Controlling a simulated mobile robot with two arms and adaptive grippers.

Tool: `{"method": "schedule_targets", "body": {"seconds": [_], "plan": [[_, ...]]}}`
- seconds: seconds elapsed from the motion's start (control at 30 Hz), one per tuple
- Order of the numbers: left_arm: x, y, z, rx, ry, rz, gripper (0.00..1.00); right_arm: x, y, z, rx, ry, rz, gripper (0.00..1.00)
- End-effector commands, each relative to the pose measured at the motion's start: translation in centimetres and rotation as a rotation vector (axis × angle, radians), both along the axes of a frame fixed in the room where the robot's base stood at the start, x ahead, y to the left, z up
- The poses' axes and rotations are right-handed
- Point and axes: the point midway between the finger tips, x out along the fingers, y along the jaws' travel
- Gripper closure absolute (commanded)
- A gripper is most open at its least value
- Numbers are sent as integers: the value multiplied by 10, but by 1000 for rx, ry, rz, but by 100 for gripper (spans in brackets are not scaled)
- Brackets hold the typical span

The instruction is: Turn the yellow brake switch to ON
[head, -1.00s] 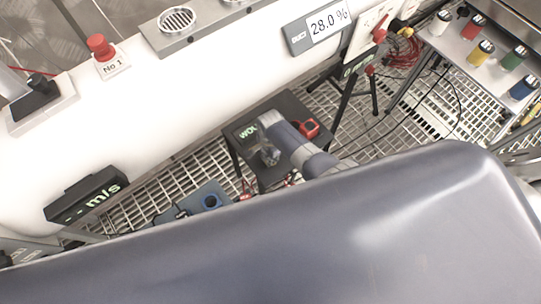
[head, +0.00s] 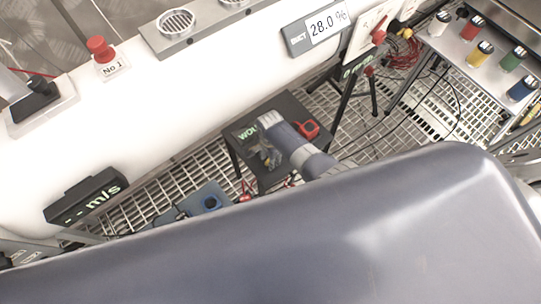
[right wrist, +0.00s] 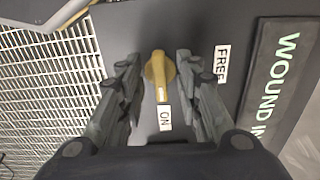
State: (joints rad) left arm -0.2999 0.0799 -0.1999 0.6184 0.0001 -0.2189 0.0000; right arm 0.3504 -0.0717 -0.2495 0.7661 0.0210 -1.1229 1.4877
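The yellow brake switch (right wrist: 160,70) is a knob on a dark panel in the right wrist view. Its white-marked end points down at the ON label (right wrist: 165,118); the FREE label (right wrist: 222,63) is to its right. My right gripper (right wrist: 159,68) is open, one finger on each side of the knob, with narrow gaps visible. In the head view my right gripper (head: 270,157) is over the dark stand (head: 285,108) with the green-lettered display. The switch cannot be made out there. My left gripper is not in view.
A red device (head: 306,130) sits on the stand beside the gripper. A blue-ringed box (head: 207,200) is on the grating to the left. The white duct (head: 180,105) runs behind.

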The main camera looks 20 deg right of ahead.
Motion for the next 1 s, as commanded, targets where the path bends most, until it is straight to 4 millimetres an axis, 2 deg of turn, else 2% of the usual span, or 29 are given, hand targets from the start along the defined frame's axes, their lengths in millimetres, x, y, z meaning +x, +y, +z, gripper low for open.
{"method": "schedule_targets", "body": {"seconds": [0.27, 0.7, 1.0], "plan": [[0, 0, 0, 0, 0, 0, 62, 1, 1, 16, 2, -3, 0, 68], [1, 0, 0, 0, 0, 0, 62, 0, 0, 66, 1, -2, 0, 68], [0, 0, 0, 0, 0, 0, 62, 0, -1, 75, 0, 0, -1, 68]]}}
